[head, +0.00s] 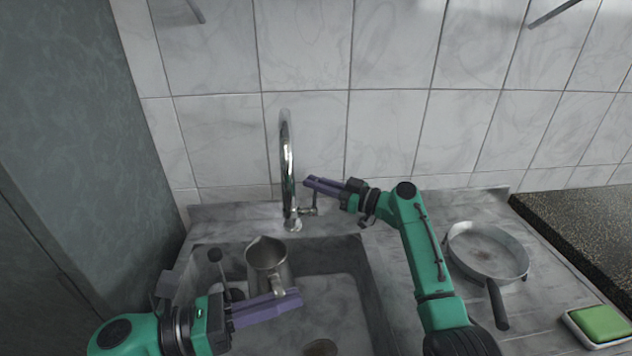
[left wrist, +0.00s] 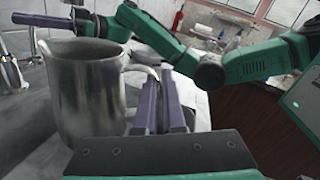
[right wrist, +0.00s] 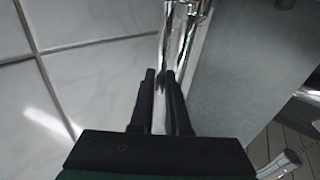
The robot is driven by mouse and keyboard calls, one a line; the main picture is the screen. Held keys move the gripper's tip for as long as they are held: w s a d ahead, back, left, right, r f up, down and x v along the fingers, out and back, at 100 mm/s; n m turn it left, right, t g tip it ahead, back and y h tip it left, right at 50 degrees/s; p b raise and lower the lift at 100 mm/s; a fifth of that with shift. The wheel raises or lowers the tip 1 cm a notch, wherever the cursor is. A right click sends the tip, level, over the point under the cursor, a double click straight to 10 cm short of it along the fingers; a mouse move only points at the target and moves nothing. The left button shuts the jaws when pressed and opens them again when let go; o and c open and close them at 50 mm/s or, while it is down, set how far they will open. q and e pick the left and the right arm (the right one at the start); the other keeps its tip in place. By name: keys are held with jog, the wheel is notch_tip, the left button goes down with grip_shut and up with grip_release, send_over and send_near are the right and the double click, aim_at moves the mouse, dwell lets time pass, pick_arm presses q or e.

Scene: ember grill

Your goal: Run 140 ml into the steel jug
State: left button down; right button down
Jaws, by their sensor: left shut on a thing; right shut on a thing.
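The steel jug (head: 266,254) is held upright in the sink, in front of the tap. My left gripper (head: 296,297) is shut on its handle; the left wrist view shows the jug (left wrist: 88,95) beside the gripper (left wrist: 165,105). The chrome tap (head: 287,165) stands at the back edge of the sink. My right gripper (head: 310,183) is at the tap's side lever (head: 315,203) and shut on it. In the right wrist view the fingers (right wrist: 160,95) close around the lever. I cannot make out a water stream or the water level inside the jug.
The sink (head: 365,262) lies below the tap. A frying pan (head: 487,250) is on the counter to the right, with a green sponge (head: 602,323) on a tray at the far right. A tiled wall (head: 395,130) is close behind the tap.

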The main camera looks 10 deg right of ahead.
jog(key=shift+s+f+n+t+y, duration=0.1)
jog(key=shift+s+f+n+y, duration=0.15)
jog(key=shift+s+n+y, duration=0.4)
jog(key=shift+s+f+n+t+y, duration=0.1)
jog(key=shift+s+f+n+y, duration=0.2)
jog(key=shift+s+n, duration=0.65)
jog(key=shift+s+f+n+t+y, duration=0.15)
jog(key=shift+s+n+y, duration=0.4)
jog(key=shift+n, duration=0.55)
jog(key=c, duration=0.9)
grip_release()
jog(key=s+d, duration=0.6)
jog(key=d, duration=0.5)
jog(key=shift+s+d+f, duration=0.15)
jog(key=shift+s+d, duration=0.05)
jog(key=shift+d, duration=0.05)
